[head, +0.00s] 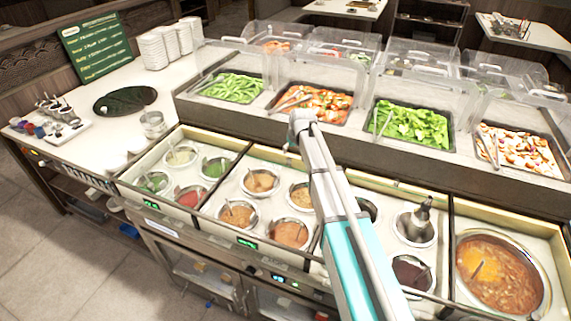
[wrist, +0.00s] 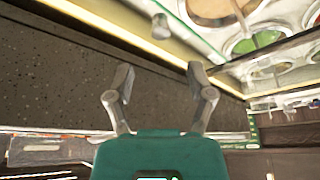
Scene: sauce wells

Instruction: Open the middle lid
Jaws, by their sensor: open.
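The middle sauce section (head: 268,207) lies in the front counter in the head view, with several round wells of brown and orange sauce. A clear lid over it is hard to make out, and I cannot tell its exact position. In the wrist view a clear pane (wrist: 285,50) with a pale edge spans the upper right, over or beside sauce wells; I cannot tell which section it belongs to. My gripper (wrist: 158,85) is open and empty, its two fingers spread below a counter ledge.
A soup pot (head: 500,275) is at the right. Floor is clear at lower left.

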